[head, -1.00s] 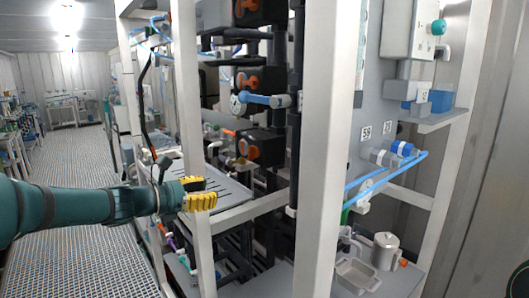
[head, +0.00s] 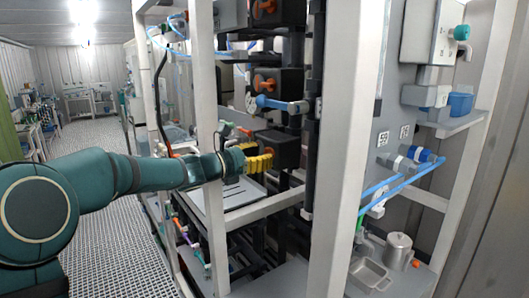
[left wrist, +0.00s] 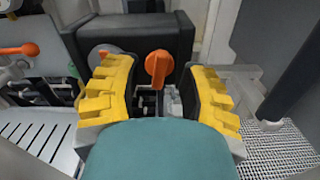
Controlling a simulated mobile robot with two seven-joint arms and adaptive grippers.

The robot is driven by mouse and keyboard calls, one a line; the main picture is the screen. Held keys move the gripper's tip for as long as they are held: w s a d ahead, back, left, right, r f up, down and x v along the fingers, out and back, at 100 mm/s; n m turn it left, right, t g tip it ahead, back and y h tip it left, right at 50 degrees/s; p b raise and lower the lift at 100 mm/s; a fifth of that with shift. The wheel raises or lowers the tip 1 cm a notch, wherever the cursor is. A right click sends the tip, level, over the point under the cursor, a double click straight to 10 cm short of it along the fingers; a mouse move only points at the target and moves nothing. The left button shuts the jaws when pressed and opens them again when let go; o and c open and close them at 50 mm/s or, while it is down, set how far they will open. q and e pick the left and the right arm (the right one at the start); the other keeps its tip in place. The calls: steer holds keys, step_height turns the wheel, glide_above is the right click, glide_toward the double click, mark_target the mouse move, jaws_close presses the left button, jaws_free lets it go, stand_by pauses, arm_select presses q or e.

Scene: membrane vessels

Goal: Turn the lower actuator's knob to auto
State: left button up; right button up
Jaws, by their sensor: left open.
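The lower actuator is a black box (head: 286,147) low on the rack; in the head view its knob is hidden behind my left gripper. In the left wrist view the black actuator body (left wrist: 135,38) lies across the top. Its orange knob (left wrist: 158,68) stands near upright, tilted slightly right at the top. My left gripper (head: 256,158) is at the actuator's front, yellow fingers apart. In the left wrist view the open gripper (left wrist: 158,92) has one finger on each side of the knob, with gaps showing. Whether the knob lies fully between the fingertips is unclear. My right gripper is out of view.
The middle actuator (head: 285,84) with an orange knob and a blue-handled valve (head: 275,101) sit above. A white upright post (head: 203,100) stands beside my left arm. A slotted grey tray (head: 235,196) lies below the gripper. Another orange handle (left wrist: 22,50) is at left.

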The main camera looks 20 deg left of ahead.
arm_select(q)
steer(key=shift+x, duration=0.8)
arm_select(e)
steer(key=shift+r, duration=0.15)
arm_select(q)
jaws_close()
steer(key=shift+s, duration=0.1)
